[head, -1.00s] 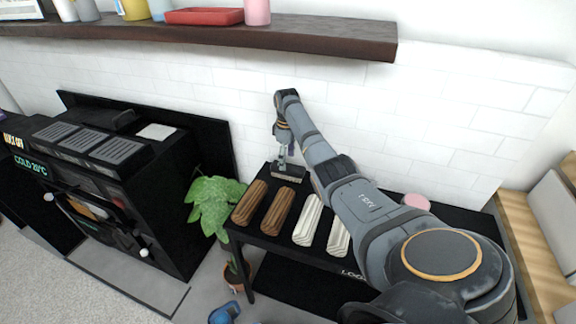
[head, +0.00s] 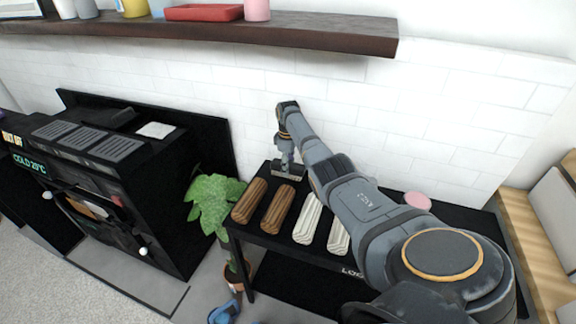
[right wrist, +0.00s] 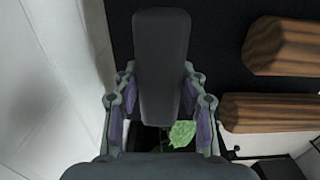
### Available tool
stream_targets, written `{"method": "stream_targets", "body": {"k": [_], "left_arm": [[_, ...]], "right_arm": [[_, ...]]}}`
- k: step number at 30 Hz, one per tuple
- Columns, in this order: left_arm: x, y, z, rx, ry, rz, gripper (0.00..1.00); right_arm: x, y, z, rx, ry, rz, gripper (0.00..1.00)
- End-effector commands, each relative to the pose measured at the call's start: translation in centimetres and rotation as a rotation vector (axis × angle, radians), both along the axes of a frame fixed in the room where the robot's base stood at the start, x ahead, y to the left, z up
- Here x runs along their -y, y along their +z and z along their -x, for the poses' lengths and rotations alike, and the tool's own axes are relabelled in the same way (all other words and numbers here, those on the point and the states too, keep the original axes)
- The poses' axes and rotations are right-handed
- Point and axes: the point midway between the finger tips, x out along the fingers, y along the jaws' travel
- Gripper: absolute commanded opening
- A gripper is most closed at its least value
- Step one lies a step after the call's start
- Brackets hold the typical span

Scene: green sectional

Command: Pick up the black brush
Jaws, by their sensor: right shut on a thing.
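The black brush (head: 289,172) is at the back left corner of the black table, near the white tiled wall. My right gripper (head: 286,158) reaches down to it from above. In the right wrist view the brush (right wrist: 162,50) is a long dark block between the two fingers of my right gripper (right wrist: 160,88), which is shut on it. I cannot tell whether the brush still touches the table. My left gripper is in neither view.
The black table (head: 262,240) holds brown logs (head: 278,210) and white logs (head: 308,219) in front of the brush. A potted plant (head: 213,203) stands at its left, beside a black stove (head: 180,200). A dark shelf (head: 300,36) with several objects hangs above.

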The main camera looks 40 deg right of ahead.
Motion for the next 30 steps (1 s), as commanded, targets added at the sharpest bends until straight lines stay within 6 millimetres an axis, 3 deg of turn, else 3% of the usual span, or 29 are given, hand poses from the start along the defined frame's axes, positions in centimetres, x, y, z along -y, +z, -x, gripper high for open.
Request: {"method": "stream_targets", "body": {"k": [11,17,24,30], "left_arm": [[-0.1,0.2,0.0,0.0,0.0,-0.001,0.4],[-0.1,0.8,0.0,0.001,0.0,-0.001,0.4],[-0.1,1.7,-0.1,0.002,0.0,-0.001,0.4],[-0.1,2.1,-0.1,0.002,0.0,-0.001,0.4]], "right_arm": [[0.0,0.6,0.0,0.001,0.0,0.0,0.07],[-0.2,3.8,-0.2,0.004,0.002,0.001,0.07],[-5.9,9.7,-0.9,0.004,0.005,0.0,0.07],[-11.0,11.9,-1.5,0.004,0.003,-0.002,0.07]]}}
